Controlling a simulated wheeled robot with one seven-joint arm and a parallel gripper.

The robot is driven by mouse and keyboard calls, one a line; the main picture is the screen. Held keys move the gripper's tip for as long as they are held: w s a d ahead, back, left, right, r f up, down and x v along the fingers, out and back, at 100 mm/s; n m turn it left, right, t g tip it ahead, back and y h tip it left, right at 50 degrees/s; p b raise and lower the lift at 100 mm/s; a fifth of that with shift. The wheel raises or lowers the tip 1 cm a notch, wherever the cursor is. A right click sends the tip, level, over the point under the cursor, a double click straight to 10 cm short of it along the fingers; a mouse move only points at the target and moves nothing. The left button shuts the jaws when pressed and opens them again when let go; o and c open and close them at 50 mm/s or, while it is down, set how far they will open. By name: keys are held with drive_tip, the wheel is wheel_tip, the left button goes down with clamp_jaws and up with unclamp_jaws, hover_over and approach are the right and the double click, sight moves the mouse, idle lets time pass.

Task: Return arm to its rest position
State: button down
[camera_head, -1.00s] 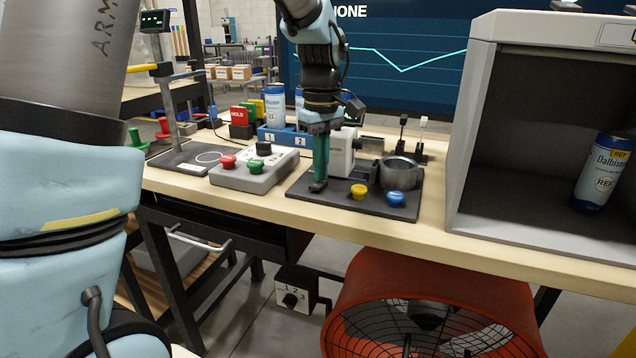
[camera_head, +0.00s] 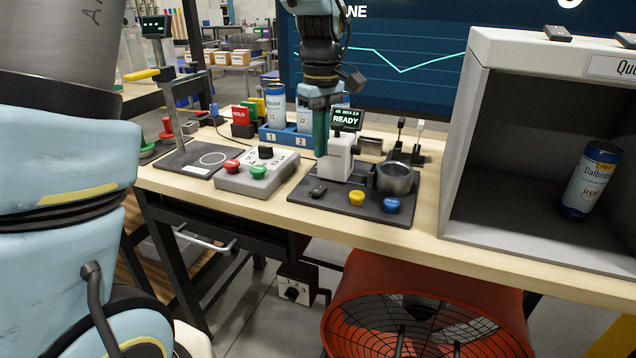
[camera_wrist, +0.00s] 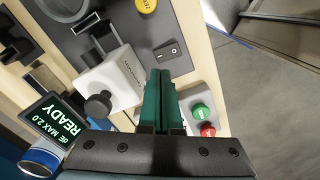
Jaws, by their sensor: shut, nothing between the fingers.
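The machine's small screen (camera_wrist: 58,122) reads READY. The fingertips appear to be above the plate, apart from it.
A grey button box (camera_head: 256,173) stands left of the plate. Cans stand in a blue rack (camera_head: 287,135) behind. An open grey cabinet (camera_head: 458,160) with a can (camera_head: 592,180) inside stands at right. A red fan (camera_head: 430,300) is below the table.

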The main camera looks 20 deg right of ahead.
idle(0.3)
drive_tip(key=shift+m+t, duration=0.3)
drive_tip(key=shift+m, duration=0.4)
drive_tip(key=a+f, duration=0.1)
drive_tip(key=a, duration=0.3)
drive_tip(key=w+a, duration=0.1)
drive_tip(key=a, duration=0.4)
drive_tip(key=w+a+f, duration=0.1)
drive_tip(key=a, duration=0.3)
drive_tip(key=shift+w+a+f, duration=0.1)
drive_tip(key=shift+a+f, duration=0.05)
drive_tip(key=shift+f, duration=0.2)
drive_tip(key=s+a+f+m, duration=0.1)
drive_tip(key=s+a+f, duration=0.1)
drive_tip(key=a, duration=0.6)
drive_tip(key=s+a+f+m+t, duration=0.1)
drive_tip(key=s+a, duration=0.3)
drive_tip(key=a, duration=0.4)
drive_tip(key=shift+a+f+m, duration=0.4)
drive_tip(key=shift+f+m, duration=0.1)
drive_tip(key=shift+f, duration=0.1)
